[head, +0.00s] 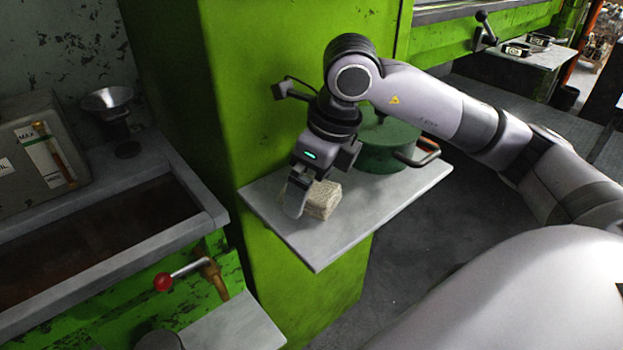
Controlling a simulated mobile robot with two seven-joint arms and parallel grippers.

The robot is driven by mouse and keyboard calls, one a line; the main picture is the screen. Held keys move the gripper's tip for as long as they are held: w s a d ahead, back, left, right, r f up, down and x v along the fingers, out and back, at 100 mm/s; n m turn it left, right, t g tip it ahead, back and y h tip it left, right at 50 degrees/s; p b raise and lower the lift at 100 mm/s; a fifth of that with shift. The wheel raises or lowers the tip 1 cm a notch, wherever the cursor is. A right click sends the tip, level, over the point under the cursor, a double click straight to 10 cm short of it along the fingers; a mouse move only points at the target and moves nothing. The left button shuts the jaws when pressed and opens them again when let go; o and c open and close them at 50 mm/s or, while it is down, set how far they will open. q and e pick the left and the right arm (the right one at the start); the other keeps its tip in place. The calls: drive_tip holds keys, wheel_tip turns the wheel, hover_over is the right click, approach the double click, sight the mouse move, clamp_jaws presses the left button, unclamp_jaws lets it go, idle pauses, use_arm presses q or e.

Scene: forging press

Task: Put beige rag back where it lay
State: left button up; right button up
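The beige rag (323,200), a folded block, is on or just above the pale grey shelf (320,247) fixed to the green press column. My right gripper (312,190) reaches down to it from above. One finger stands against or close to the rag's left side; the other finger is mostly hidden. I cannot tell whether the fingers press on the rag or whether it rests fully on the shelf. My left gripper is not in view.
A green round can (388,150) with a handle (417,153) stands on the shelf behind my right gripper. At left are a trough (100,235), a metal funnel (107,103) and a red-knobbed lever (164,281). The shelf's front and right parts are clear.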

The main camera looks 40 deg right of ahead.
drive_tip(key=shift+r, duration=0.25)
drive_tip(key=v, duration=0.5)
drive_tip(key=shift+s+r, duration=0.15)
drive_tip(key=shift+r, duration=0.05)
drive_tip(key=shift+s+d+r, duration=0.1)
drive_tip(key=shift+s+r, duration=0.05)
drive_tip(key=shift+r, duration=0.45)
